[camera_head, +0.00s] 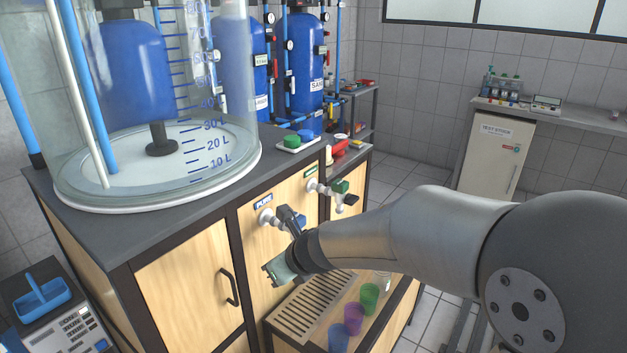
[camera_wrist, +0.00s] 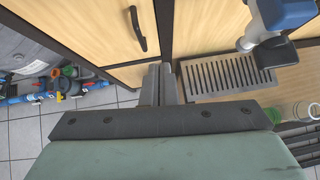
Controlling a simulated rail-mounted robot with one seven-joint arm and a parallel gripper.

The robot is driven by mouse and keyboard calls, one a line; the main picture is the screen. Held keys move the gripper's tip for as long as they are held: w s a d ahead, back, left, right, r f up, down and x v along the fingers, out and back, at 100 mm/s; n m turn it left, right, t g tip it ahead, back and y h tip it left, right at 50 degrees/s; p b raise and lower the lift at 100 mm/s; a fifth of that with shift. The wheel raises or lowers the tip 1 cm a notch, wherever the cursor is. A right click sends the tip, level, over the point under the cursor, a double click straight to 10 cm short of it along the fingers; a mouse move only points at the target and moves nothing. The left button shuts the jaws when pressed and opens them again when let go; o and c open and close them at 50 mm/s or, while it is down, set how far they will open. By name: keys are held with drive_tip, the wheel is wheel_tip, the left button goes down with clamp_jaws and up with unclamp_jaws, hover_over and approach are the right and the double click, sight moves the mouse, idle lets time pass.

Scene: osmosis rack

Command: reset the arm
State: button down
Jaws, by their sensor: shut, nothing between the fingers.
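My arm reaches in from the right in the head view, and my gripper (camera_head: 272,274) is held in front of the wooden cabinet, left of and a little below the taps. In the wrist view my gripper (camera_wrist: 160,72) has its two fingers together, with nothing between them. A tap with a blue handle (camera_wrist: 285,14) shows at the upper right of the wrist view, apart from the fingers. In the head view my wrist partly covers the area below the taps.
A slotted drip tray (camera_head: 308,308) sits below, with blue, purple and green cups (camera_head: 369,297) beside it. A large clear tank (camera_head: 160,140) stands on the counter. The cabinet door handle (camera_head: 229,287) juts out to the left. Tiled floor lies open behind.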

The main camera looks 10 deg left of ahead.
drive_tip(key=d+r+m+t+h+p, duration=0.1)
drive_tip(key=d+r+m+t+h, duration=0.2)
drive_tip(key=d+m, duration=0.85)
drive_tip(key=d+r+m+t+h+p, duration=0.1)
drive_tip(key=d+r+m+h, duration=0.3)
drive_tip(key=d+m, duration=0.7)
drive_tip(key=s+d+f+m+g+h+p, duration=0.2)
drive_tip(key=s+d+f+m+g+h, duration=0.15)
drive_tip(key=s+d+m, duration=0.65)
drive_tip(key=s+a+f+m+g+y, duration=0.1)
drive_tip(key=s+a+m+g, duration=0.1)
drive_tip(key=s+m, duration=0.4)
drive_tip(key=s+a+m+g+y, duration=0.2)
drive_tip(key=s+m+g, duration=0.1)
drive_tip(key=s+m, duration=0.3)
drive_tip(key=shift+s+a+f+m, duration=0.3)
drive_tip(key=shift+f+m, duration=0.1)
drive_tip(key=shift+m, duration=0.55)
